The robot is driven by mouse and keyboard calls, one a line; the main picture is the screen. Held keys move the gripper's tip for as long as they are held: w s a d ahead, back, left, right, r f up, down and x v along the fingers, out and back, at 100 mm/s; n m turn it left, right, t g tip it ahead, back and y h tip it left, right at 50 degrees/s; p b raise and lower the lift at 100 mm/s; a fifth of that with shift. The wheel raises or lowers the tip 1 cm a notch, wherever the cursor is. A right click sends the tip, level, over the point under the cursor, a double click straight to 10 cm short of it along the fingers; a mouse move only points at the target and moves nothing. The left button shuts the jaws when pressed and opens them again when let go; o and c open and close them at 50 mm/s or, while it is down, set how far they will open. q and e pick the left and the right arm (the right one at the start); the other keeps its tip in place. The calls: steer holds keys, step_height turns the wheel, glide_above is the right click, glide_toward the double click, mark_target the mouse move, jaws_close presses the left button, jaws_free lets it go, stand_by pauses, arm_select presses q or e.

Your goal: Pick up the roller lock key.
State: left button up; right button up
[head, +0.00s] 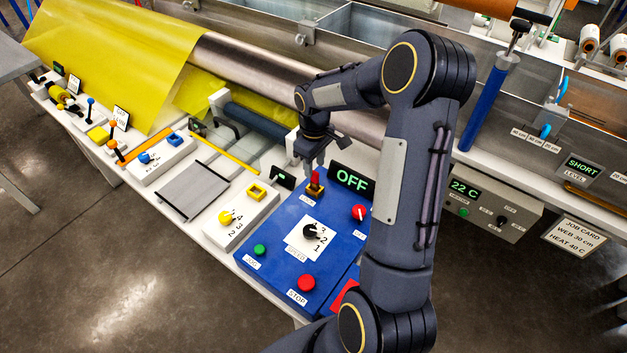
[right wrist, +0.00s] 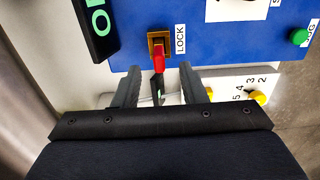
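The roller lock key (head: 315,184) is red and stands in a yellow-orange lock block at the back edge of the blue control panel (head: 281,262). In the right wrist view the key (right wrist: 159,57) points toward my gripper, beside a LOCK label. My right gripper (head: 312,166) is just above the key in the head view. In the right wrist view the right gripper (right wrist: 160,74) is open, with a finger on each side of the key's near end and gaps between. Nothing is held. My left gripper is not in view.
An OFF display (head: 352,181) stands close to the right of the key. The panel also bears a red knob (head: 359,213), a black dial (head: 310,231), a green button (head: 260,250) and a red STOP button (head: 307,283). A roller (head: 255,120) lies behind.

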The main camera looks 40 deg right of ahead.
mark_target(315, 172)
steer(key=shift+f+p, duration=0.5)
steer(key=shift+f, duration=1.9)
jaws_close()
